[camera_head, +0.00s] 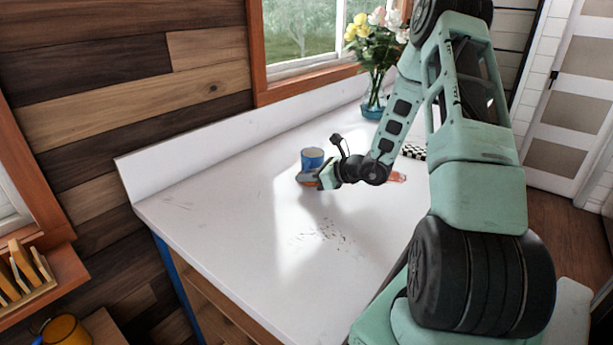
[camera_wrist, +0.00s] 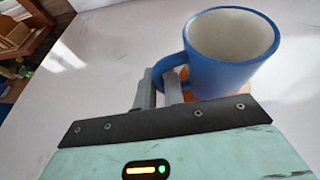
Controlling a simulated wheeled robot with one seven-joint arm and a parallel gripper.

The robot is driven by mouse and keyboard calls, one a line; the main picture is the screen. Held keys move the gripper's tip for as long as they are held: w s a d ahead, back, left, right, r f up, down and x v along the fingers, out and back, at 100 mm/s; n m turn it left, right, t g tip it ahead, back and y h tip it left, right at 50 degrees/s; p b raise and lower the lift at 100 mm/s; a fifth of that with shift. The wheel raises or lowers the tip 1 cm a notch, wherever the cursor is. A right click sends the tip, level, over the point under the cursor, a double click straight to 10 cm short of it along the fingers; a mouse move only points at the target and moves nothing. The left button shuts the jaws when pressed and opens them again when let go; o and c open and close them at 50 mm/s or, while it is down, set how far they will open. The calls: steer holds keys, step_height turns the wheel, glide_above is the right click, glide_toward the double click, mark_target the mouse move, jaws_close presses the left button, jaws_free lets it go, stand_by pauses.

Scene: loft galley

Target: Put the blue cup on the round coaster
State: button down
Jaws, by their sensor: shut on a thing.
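The blue cup (camera_head: 312,158), with a pale inside, is upright near the middle of the white counter. It is large in the wrist view (camera_wrist: 226,72), with its handle toward my gripper. My gripper (camera_wrist: 172,84) is shut on the cup's handle; in the head view my gripper (camera_head: 326,178) is at the cup's lower right. An orange-brown piece, likely the round coaster (camera_wrist: 243,89), shows under and around the cup's base. The cup hides most of it, and I cannot tell whether the cup touches it.
A glass vase of flowers (camera_head: 374,98) stands at the back by the window. A black-and-white checkered item (camera_head: 414,152) and an orange item (camera_head: 398,177) lie on the counter behind my arm. The counter's front left (camera_head: 215,215) is clear.

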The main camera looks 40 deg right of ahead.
steer(key=c, duration=1.5)
jaws_free()
